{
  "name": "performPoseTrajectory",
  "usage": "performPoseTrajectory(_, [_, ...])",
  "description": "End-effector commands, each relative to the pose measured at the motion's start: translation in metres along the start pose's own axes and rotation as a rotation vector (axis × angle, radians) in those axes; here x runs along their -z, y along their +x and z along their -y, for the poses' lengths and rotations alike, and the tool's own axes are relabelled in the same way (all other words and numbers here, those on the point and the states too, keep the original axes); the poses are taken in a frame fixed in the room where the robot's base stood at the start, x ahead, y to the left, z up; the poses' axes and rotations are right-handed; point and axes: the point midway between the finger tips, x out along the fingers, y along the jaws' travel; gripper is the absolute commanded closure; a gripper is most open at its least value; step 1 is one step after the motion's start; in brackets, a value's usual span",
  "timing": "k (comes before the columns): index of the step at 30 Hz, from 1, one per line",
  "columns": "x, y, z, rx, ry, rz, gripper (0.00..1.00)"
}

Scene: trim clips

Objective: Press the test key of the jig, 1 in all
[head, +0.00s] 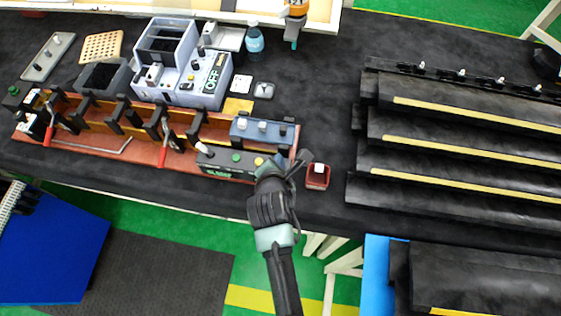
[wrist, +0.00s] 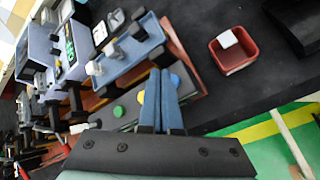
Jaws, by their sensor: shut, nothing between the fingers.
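The jig (head: 150,152) is a long reddish-brown base with dark clamps and red-handled levers on the dark bench. At its right front is a dark key box (head: 225,163) with a green key (head: 236,157), a yellow key (head: 258,161) and a small green-lettered display. In the wrist view the green key (wrist: 118,111) and yellow key (wrist: 140,97) lie left of my gripper (wrist: 163,74), and a blue key (wrist: 175,80) shows beside the fingertips. My gripper (head: 271,164) is shut and empty, over the box's right end. Contact with a key cannot be told. Which key is the test key is not readable.
A small red tray (head: 318,177) with a white piece sits just right of my gripper. A blue-grey block (head: 262,130) with knobs stands behind the key box. A grey instrument (head: 190,70) is at the back left. Dark yellow-striped panels (head: 460,150) fill the right.

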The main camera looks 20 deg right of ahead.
Motion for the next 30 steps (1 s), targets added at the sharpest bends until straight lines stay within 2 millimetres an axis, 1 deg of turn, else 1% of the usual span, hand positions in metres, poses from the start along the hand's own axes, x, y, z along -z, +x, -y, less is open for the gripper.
performPoseTrajectory(13, [0.0046,0.0060,0.0041,-0.001,-0.001,0.000,1.00])
performPoseTrajectory(30, [0.0058,0.0079,0.0057,0.000,0.000,0.000,1.00])
